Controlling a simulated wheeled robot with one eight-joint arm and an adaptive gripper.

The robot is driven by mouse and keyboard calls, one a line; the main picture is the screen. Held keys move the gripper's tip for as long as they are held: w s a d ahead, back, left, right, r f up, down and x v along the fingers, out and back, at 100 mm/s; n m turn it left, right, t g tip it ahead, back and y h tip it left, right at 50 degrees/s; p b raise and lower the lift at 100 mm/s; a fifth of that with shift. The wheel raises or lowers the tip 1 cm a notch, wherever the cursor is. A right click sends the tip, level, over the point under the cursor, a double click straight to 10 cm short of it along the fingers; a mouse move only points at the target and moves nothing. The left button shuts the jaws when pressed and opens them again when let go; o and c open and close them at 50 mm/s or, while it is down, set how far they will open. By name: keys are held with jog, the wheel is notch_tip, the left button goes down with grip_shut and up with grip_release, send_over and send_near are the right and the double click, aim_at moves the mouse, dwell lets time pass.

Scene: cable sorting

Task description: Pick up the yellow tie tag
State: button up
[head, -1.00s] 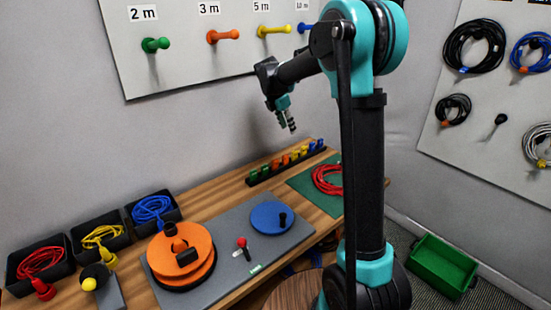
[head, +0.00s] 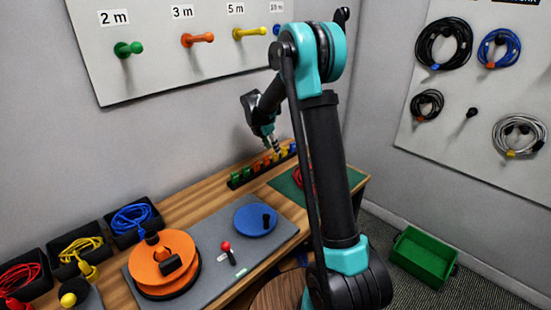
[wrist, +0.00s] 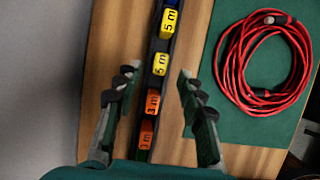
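Two yellow tie tags marked "5 m" stand in a narrow black rack. In the wrist view the nearer yellow tag (wrist: 160,64) sits between my fingertips, and the farther yellow tag (wrist: 168,22) is beyond them. My gripper (wrist: 158,75) is open and empty, with one finger on each side of the rack. In the head view my gripper (head: 277,150) is low over the rack (head: 234,184), partly covering the tags there. I cannot tell the exact height of the fingertips above the tags.
Orange "3 m" tags (wrist: 153,102) neighbour the yellow ones, with a blue tag (wrist: 172,3) beyond. A coiled red cable (wrist: 226,65) lies right of the rack on a green mat (wrist: 245,128). An orange reel (head: 178,249) and cable bins (head: 157,222) stand farther left.

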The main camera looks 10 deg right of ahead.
aim_at(276, 157)
jog(key=x, duration=0.5)
jog(key=shift+w+d+r, duration=0.1)
jog(key=shift+c, duration=0.5)
jog(key=c, duration=0.8)
